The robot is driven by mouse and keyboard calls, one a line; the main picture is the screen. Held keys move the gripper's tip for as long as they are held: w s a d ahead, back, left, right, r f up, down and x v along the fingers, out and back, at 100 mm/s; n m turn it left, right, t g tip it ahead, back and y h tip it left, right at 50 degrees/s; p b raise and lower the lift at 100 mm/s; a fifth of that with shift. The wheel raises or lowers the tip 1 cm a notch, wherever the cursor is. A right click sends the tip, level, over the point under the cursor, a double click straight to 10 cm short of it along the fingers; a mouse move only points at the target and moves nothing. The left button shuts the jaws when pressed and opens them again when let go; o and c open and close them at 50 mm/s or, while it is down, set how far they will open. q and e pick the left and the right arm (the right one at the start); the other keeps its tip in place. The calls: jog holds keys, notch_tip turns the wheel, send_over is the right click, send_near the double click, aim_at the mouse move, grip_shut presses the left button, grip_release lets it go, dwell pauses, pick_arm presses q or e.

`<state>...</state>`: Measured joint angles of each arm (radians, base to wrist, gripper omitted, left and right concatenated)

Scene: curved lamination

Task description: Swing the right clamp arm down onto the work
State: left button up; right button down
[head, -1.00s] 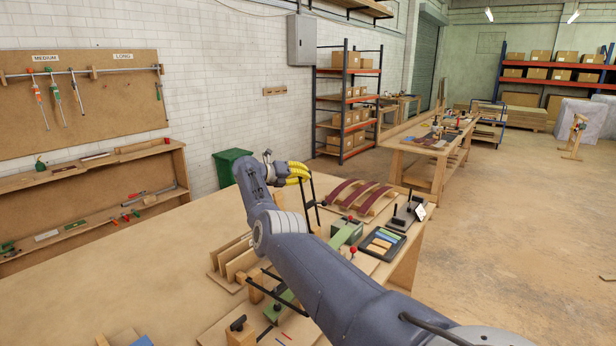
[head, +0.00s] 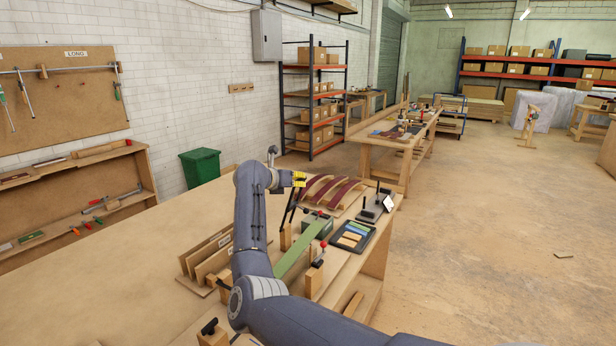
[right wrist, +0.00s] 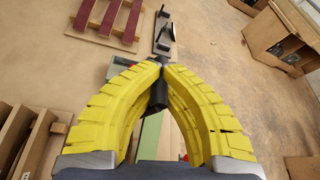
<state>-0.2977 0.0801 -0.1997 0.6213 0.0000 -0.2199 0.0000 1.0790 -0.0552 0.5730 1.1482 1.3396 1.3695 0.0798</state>
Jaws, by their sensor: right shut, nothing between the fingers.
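My right gripper (head: 300,180) has yellow fingers and is above the far right part of the bench. In the right wrist view its fingertips (right wrist: 160,64) meet, with nothing held between them. A dark rod-like part (right wrist: 158,90) shows behind the fingers; I cannot tell whether they touch it. A black slanted bar (head: 289,207), seemingly a raised clamp arm, stands over a wooden block (head: 285,238) just below the gripper. The green strip of work (head: 295,257) lies near it. A red-knobbed clamp (head: 322,250) stands to its right. My left gripper is not in view.
Upright boards (head: 207,257) stand left. The bench's left part (head: 120,270) is clear.

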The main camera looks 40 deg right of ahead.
jog(key=s+d+f+m+t, duration=0.2)
jog(key=s+f+m, duration=0.1)
jog(key=s+f, duration=0.4)
jog(key=s+d+f+m+t+y, duration=0.1)
jog(key=s+d+f+m+t, duration=0.1)
jog(key=s+f, duration=0.5)
jog(key=shift+s+d+f+m+t, duration=0.2)
jog(key=shift+d+f+m+t, duration=0.25)
jog(key=shift+f+m, duration=0.8)
jog(key=shift+n, duration=0.25)
jog(key=c, duration=1.3)
grip_release()
jog(key=shift+r, duration=0.1)
jog(key=shift+c, duration=0.2)
jog(key=v, duration=1.2)
